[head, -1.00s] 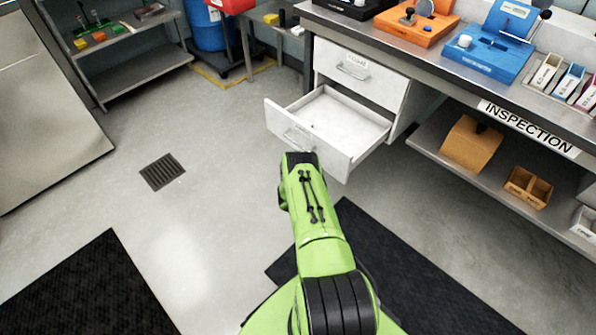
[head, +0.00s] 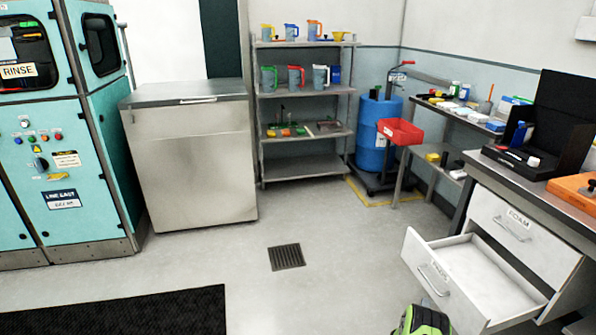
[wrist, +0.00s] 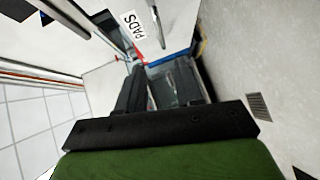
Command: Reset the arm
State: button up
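My arm shows only as a green and black tip (head: 422,320) at the bottom edge of the head view, in front of the open lower drawer; the gripper itself is out of that view. In the wrist view my gripper (wrist: 160,76) has two dark fingers standing apart, with nothing seen between them. The lower drawer (head: 436,279) is pulled out and its visible inside looks empty. Its PADS label (wrist: 133,21) shows beyond the fingers in the wrist view. Whether the fingers touch the drawer, I cannot tell.
The FOAM drawer (head: 520,232) above is closed. A steel cabinet (head: 190,165), a shelf rack (head: 305,170), a blue drum (head: 372,125) and a teal rinse machine (head: 60,140) line the back and left. The floor around the drain grate (head: 286,257) is clear.

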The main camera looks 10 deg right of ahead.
jog(key=w+a+r+m+g+y, duration=0.1)
jog(key=w+a+r+m, duration=0.2)
jog(key=r, duration=0.9)
jog(key=w+a+r+m+g+y, duration=0.15)
jog(key=w+a+r, duration=0.3)
jog(key=r, duration=0.65)
jog(key=s+a+r+m+g+y, duration=0.1)
jog(key=s+a+r+m+y, duration=0.3)
jog(key=s+a+r, duration=1.4)
jog(key=s+a+f+g+y, duration=0.1)
jog(key=s+a+y, duration=0.1)
jog(key=s+a, duration=0.65)
jog(key=s+a+f+g+y, duration=0.2)
jog(key=s+a, duration=0.1)
jog(key=s, duration=1)
notch_tip(320, 180, up, 18)
jog(key=p, duration=1.7)
jog(key=shift+w+d+r+n+p, duration=0.15)
jog(key=shift+w+d+n+p, duration=0.15)
jog(key=shift+w+n+p, duration=0.1)
